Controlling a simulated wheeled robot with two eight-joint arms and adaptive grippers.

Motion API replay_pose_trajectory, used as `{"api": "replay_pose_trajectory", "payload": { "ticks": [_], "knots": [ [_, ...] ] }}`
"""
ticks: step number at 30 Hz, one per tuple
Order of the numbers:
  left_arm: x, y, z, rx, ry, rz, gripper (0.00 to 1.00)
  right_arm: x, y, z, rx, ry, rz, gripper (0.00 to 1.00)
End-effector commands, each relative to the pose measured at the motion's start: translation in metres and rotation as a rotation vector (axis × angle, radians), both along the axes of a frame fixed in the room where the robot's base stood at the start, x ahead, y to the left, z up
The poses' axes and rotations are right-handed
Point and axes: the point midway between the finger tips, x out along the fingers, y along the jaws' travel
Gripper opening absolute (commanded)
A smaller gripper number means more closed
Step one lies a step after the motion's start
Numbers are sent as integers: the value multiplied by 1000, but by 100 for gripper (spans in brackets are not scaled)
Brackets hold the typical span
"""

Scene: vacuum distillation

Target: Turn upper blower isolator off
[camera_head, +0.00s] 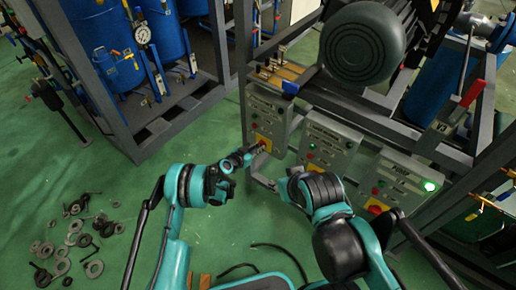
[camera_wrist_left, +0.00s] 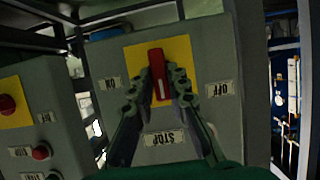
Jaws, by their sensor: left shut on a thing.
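The isolator is a red rotary handle on a yellow plate (camera_head: 262,139), low on the leftmost grey control box (camera_head: 267,111) in the head view. In the left wrist view the red handle (camera_wrist_left: 157,68) stands nearly upright on its yellow plate (camera_wrist_left: 186,50), between an ON label (camera_wrist_left: 111,83) on the left and an OFF label (camera_wrist_left: 219,89) on the right. My left gripper (camera_head: 257,149) reaches the handle, its fingers (camera_wrist_left: 160,90) shut on both sides of it. My right gripper (camera_head: 264,183) hangs below and right of it, apart from the box; its jaw state is unclear.
A motor (camera_head: 362,43) sits above. Blue tanks (camera_head: 97,28) stand in a frame at left. Loose rings (camera_head: 74,238) lie on the green floor.

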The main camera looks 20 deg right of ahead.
Motion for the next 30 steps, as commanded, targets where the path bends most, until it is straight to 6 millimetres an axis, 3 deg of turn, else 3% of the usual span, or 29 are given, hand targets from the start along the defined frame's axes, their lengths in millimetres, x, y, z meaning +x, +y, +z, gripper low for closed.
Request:
{"api": "replay_pose_trajectory", "payload": {
  "ticks": [9, 10, 12, 23, 30],
  "knots": [
    [0, -1, 0, -3, 4, 0, 0, 0, 0, 0, 0, 0, 0, 40],
    [0, -1, 0, -3, 4, 0, 18, 0, 0, 0, 0, 0, 0, 40],
    [0, 0, 0, -3, 4, 0, 36, 0, 0, 0, 0, 0, 0, 40],
    [-2, 3, 2, -2, 2, 1, 36, 0, 0, 0, 0, 0, 0, 40],
    [-23, 31, 16, -2, 3, 2, 36, 0, 0, 0, 0, 0, 0, 40]
  ]
}}
